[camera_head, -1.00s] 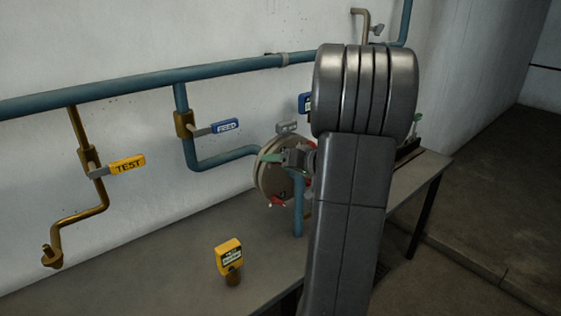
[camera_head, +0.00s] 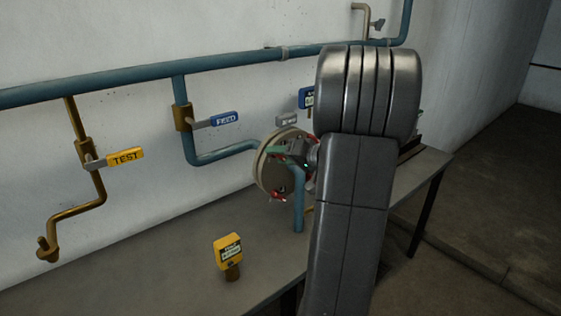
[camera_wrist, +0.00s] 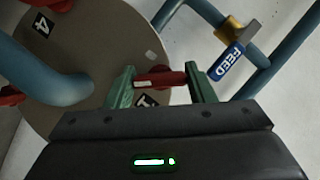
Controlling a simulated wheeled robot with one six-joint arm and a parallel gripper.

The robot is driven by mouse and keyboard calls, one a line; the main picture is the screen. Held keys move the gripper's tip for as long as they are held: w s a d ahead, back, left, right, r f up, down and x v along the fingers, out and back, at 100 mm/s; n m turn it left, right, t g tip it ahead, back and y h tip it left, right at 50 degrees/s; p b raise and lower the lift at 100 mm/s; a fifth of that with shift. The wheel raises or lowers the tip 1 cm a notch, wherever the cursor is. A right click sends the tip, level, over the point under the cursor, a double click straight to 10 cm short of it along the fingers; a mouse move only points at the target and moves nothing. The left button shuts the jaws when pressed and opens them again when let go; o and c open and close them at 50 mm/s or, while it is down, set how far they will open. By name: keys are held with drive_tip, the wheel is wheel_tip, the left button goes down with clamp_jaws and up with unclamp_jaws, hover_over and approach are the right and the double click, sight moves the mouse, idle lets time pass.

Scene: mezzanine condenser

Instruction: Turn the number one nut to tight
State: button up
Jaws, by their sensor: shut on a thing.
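A round beige flange plate (camera_head: 266,178) with red winged nuts stands at the blue pipe's end in the head view; it fills the upper left of the wrist view (camera_wrist: 112,48). My gripper (camera_head: 276,152) is at the plate's face. In the wrist view its green fingers (camera_wrist: 159,72) stand either side of a red winged nut (camera_wrist: 160,79) and hold it. A black label (camera_wrist: 148,99) beside this nut is partly hidden and looks like a 1. Another label reads 4 (camera_wrist: 42,25), near a further red nut (camera_wrist: 10,96).
A blue FEED handle (camera_head: 224,118) and a yellow TEST handle (camera_head: 126,157) are on pipes to the left. A yellow tagged device (camera_head: 228,252) stands on the grey bench (camera_head: 150,270). A blue pipe (camera_head: 298,205) passes close to my gripper.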

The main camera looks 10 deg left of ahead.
drive_tip(key=m+b, duration=0.1)
drive_tip(key=m+y+b, duration=0.1)
drive_tip(key=shift+f+m+g+b, duration=0.2)
drive_tip(key=shift+m+g+b, duration=0.1)
drive_tip(key=shift+m, duration=0.1)
drive_tip(key=m+y+b, duration=0.1)
drive_tip(key=m+y, duration=0.1)
drive_tip(key=m, duration=0.1)
drive_tip(key=shift+b, duration=0.3)
drive_tip(key=m+y, duration=0.1)
drive_tip(key=m, duration=0.2)
drive_tip(key=shift+b, duration=0.35)
drive_tip(key=shift+m+t+y, duration=0.5)
drive_tip(key=shift+m+t, duration=0.2)
drive_tip(key=shift+m, duration=1.3)
drive_tip(key=o, duration=1)
drive_tip(key=shift+d, duration=0.15)
drive_tip(key=b+v, duration=0.2)
drive_tip(key=v, duration=1.1)
drive_tip(key=shift+s+d+f, duration=0.15)
drive_tip(key=shift+d+f, duration=0.05)
drive_tip(key=shift+d, duration=0.05)
